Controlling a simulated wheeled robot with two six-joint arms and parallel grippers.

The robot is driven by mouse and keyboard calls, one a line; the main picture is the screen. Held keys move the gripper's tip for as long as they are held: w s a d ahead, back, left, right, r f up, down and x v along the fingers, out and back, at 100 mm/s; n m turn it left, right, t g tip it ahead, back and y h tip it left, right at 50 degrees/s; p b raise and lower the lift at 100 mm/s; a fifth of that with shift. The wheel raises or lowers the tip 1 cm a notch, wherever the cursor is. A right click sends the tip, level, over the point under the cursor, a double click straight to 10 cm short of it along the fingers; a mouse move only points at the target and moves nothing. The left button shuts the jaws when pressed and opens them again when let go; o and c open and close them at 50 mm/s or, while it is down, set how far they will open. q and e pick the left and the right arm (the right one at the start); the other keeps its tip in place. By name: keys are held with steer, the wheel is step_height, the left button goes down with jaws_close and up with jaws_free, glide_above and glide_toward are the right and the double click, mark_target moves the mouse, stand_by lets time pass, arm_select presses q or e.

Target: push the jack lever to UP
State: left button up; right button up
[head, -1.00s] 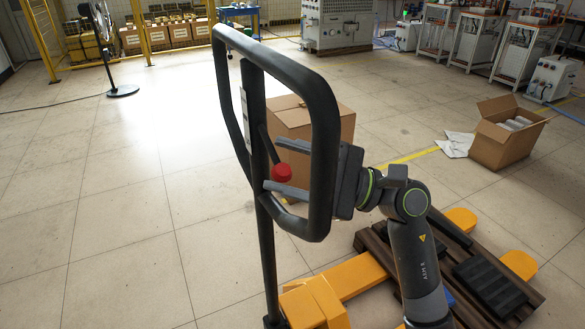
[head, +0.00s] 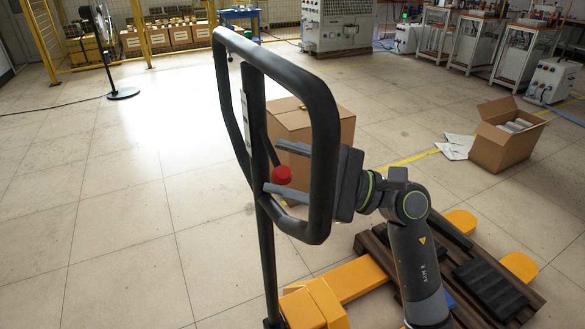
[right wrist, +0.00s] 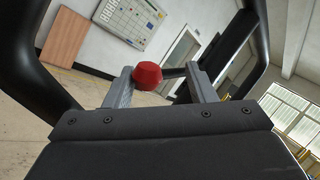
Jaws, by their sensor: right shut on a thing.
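The jack lever is a thin dark rod with a red knob (head: 281,175), inside the black loop handle (head: 325,130) of the yellow pallet jack (head: 345,285). My right gripper (head: 273,166) reaches through the loop from the right, one finger above the knob and one below. It is shut on the lever. In the right wrist view the red knob (right wrist: 147,76) sits by the left fingertip, and the dark rod runs to the right between the fingers. The exact contact is hard to see. My left gripper is not in view.
A closed cardboard box (head: 335,125) stands behind the handle. An open box (head: 508,135) is at the right. A dark pallet (head: 380,248) lies over the jack's yellow forks. A black fan stand (head: 123,93) is far left. The floor at left is clear.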

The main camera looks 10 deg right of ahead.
steer(key=o, duration=0.9)
steer(key=shift+w, duration=0.2)
steer(key=o, duration=0.6)
steer(key=shift+w+a+f, duration=0.15)
steer(key=shift+w+a, duration=0.2)
steer(key=shift+w, duration=0.05)
steer(key=shift+c, duration=0.2)
steer(key=shift+s, duration=0.1)
steer(key=shift+s+d, duration=0.1)
